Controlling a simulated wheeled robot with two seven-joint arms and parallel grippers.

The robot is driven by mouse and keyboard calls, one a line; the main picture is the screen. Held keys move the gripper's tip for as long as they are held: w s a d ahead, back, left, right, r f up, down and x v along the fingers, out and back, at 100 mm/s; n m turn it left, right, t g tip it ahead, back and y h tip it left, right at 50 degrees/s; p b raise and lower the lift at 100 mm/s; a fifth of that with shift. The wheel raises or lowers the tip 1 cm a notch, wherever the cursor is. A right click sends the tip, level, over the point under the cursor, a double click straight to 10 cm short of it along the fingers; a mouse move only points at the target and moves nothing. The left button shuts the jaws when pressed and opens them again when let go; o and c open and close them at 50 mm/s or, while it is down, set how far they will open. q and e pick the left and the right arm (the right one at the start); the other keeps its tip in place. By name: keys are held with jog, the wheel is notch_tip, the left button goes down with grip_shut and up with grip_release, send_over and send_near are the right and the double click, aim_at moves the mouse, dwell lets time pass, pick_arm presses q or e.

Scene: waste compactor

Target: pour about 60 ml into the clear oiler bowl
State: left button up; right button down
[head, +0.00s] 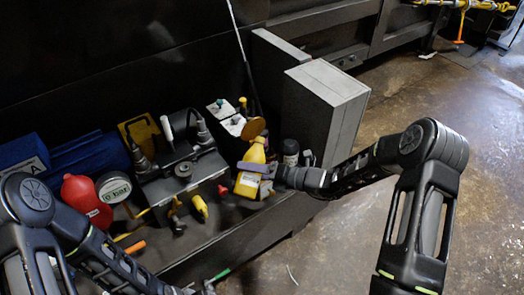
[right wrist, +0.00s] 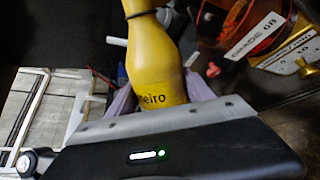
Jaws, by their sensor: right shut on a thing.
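My right gripper (head: 264,180) is shut on a yellow bottle (head: 255,153) with a pale label, held beside the dark machine block. In the right wrist view the bottle (right wrist: 158,60) stands between the pale pads, with dark lettering and a dark ring near its neck. A see-through red-orange vessel (right wrist: 235,22) with a "GRADE 68" label is at the upper right there, apart from the bottle. I cannot tell whether it is the clear oiler bowl, nor pick the bowl out in the head view. My left arm reaches the bottom edge; its jaws are not clear. No liquid stream shows.
A yellow handle (head: 200,207) sticks out in front. The floor at right is clear.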

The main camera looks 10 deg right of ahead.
aim_at(253, 155)
dwell(0.4)
jog(key=shift+w+d+n+t+b, duration=0.15)
jog(key=shift+w+n+t+b, duration=0.2)
jog(key=shift+n+b, duration=0.35)
jog(key=shift+r, duration=0.1)
jog(key=shift+w+d+r+n, duration=0.15)
jog(key=shift+r+n, duration=0.25)
jog(key=shift+r, duration=0.25)
jog(key=n+b, duration=0.1)
jog(key=n+t+b, duration=0.1)
jog(key=b, duration=0.1)
jog(key=n+b, duration=0.1)
jog(key=shift+w+d+r+t, duration=0.2)
jog(key=shift+w+r+t, duration=0.05)
jog(key=shift+w, duration=0.05)
jog(key=n+b, duration=0.1)
jog(key=b, duration=0.1)
jog(key=f+n+b, duration=0.1)
jog(key=b, duration=0.1)
jog(key=n+t+b, duration=0.1)
jog(key=n+b, duration=0.1)
jog(key=shift+f+b, duration=0.25)
jog(key=shift+b, duration=0.1)
jog(key=shift+n, duration=0.6)
notch_tip(253, 155, up, 5)
jog(key=shift+f+p, duration=0.15)
jog(key=shift+p, duration=0.85)
jog(key=shift+r+n+y, duration=0.3)
jog(key=shift+r, duration=0.6)
